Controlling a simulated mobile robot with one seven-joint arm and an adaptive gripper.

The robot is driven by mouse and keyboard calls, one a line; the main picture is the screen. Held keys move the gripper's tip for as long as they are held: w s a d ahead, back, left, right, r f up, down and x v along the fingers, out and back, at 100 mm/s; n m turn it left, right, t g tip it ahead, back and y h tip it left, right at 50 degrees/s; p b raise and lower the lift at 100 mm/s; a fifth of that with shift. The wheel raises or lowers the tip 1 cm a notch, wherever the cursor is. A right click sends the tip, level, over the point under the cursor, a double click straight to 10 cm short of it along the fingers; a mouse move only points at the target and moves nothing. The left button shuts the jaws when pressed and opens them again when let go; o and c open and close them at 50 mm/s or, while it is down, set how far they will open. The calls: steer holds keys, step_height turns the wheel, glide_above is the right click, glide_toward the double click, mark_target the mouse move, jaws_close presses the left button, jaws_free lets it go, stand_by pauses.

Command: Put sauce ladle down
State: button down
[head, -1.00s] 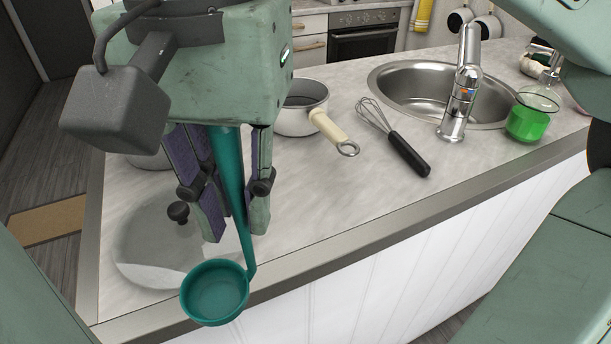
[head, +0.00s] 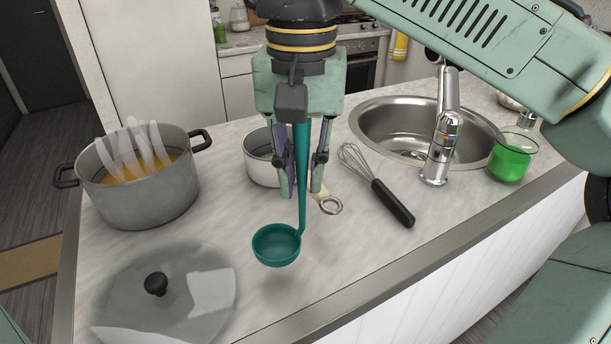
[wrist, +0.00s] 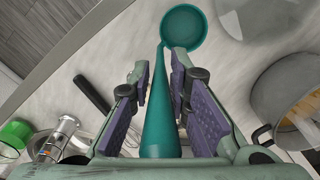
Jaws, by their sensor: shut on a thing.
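The teal sauce ladle (head: 277,244) hangs bowl down from my gripper (head: 303,185) in the head view. My gripper is shut on its handle, which runs up between the fingers. The ladle's bowl appears in front of the counter top (head: 340,262), near the middle; whether it touches the surface I cannot tell. In the wrist view the ladle's handle (wrist: 163,115) lies between the purple finger pads and its bowl (wrist: 184,28) shows beyond them.
A large pot (head: 145,190) with orange contents stands left, a glass lid (head: 200,262) lies front left. A small saucepan (head: 262,172) is behind my gripper. A whisk (head: 390,200), the sink (head: 385,125), tap (head: 440,150) and green soap bottle (head: 510,158) are right. The front middle counter is clear.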

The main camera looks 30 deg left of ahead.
mark_target(305, 139)
steer(key=shift+w, duration=0.35)
steer(key=shift+w+f, duration=0.1)
steer(key=shift+f, duration=0.2)
steer(key=shift+a+f+p, duration=0.1)
steer(key=shift+f+p, duration=0.4)
steer(key=shift+f, duration=1.2)
steer(key=c, duration=1.5)
jaws_free()
step_height(305, 139, up, 8)
steer(key=shift+f+b, duration=0.1)
steer(key=shift+b, duration=0.35)
